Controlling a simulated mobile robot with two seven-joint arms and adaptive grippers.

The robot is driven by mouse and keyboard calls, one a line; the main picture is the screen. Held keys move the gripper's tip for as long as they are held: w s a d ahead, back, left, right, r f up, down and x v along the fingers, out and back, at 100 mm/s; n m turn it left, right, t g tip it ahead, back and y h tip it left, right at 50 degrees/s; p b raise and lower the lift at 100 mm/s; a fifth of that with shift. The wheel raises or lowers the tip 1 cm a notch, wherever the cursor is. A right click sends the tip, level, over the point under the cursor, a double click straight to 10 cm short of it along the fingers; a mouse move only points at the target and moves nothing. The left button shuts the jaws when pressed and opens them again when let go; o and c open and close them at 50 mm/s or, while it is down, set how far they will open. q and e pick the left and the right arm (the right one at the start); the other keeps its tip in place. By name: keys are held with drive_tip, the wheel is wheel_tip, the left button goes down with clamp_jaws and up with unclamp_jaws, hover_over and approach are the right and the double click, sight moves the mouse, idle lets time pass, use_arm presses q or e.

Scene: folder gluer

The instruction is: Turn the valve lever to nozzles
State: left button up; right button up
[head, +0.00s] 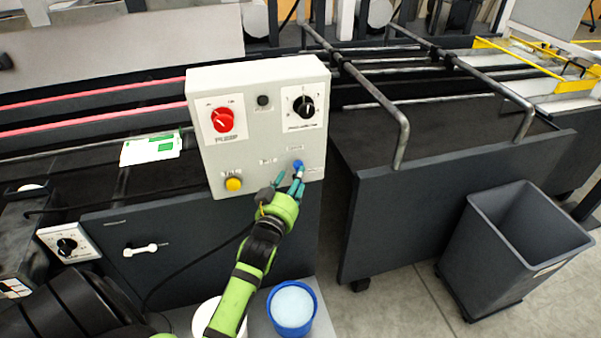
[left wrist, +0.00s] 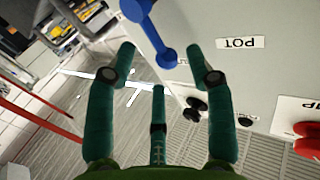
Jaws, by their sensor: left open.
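The blue valve lever (head: 298,164) is on the lower right of the grey control box's front. In the left wrist view the blue lever (left wrist: 153,32) hangs at the top, between the fingertips in the picture, with a "POT" label (left wrist: 240,42) beside it. My left gripper (head: 288,182) is just below the lever, its teal fingers spread. In the left wrist view the open gripper (left wrist: 163,65) holds nothing; I cannot tell whether a finger touches the lever.
The control box (head: 250,125) also carries a red knob (head: 222,119), a black knob (head: 304,106) and a yellow button (head: 233,184). A blue glue pot (head: 292,308) stands below my left arm. A grey bin (head: 500,250) stands at the right, with bare floor left of it.

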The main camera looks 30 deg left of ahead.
use_arm(q)
drive_tip(key=x, duration=0.2)
drive_tip(key=shift+w, duration=0.35)
drive_tip(key=shift+d, duration=0.1)
clamp_jaws()
use_arm(e)
drive_tip(key=shift+w+d+r, duration=0.1)
drive_tip(key=shift+d+r, duration=0.15)
drive_tip(key=shift+d, duration=0.4)
